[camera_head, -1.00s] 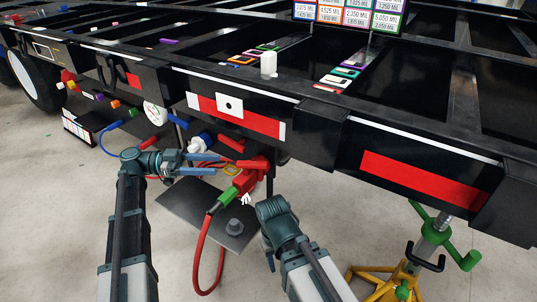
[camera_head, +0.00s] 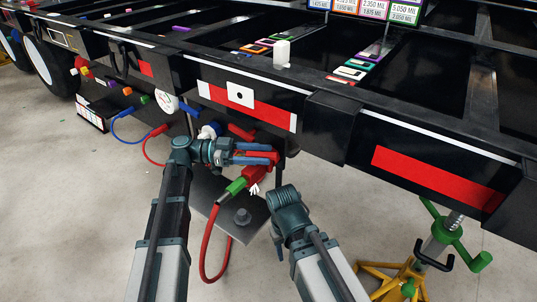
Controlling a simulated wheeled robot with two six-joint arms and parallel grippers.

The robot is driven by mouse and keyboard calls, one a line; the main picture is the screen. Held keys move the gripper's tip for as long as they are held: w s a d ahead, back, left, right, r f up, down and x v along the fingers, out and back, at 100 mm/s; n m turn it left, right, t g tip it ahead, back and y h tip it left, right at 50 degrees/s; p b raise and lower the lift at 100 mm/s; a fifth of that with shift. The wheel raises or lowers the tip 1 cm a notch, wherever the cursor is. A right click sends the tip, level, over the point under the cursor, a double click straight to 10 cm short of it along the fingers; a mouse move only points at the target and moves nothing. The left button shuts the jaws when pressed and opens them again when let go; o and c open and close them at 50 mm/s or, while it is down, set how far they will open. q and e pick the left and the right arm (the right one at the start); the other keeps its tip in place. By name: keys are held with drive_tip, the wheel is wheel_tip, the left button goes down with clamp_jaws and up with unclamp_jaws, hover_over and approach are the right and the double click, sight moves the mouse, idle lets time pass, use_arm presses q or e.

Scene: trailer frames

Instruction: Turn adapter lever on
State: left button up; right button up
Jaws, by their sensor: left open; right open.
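The red adapter (camera_head: 259,179) hangs under the trailer frame's edge, with a green connector (camera_head: 236,187) and a red hose (camera_head: 206,246) running down from it. A red handle-like bar (camera_head: 240,132) shows just above my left gripper; I cannot tell for certain whether it is the lever. My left gripper (camera_head: 262,153) is open, its blue fingers pointing right at the adapter's upper part and overlapping it in the view. Contact cannot be told. My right gripper (camera_head: 277,238) is open and empty, lower right of the adapter, its fingers mostly hidden behind its wrist.
The black frame beam (camera_head: 330,110) runs above the adapter. A grey plate (camera_head: 228,222) with a bolt lies below it. A gauge (camera_head: 166,101) and coloured knobs (camera_head: 127,91) are at left. A yellow and green jack stand (camera_head: 440,238) stands at right.

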use_arm(q)
drive_tip(key=shift+s+d, duration=0.1)
drive_tip(key=shift+d, duration=1.05)
clamp_jaws()
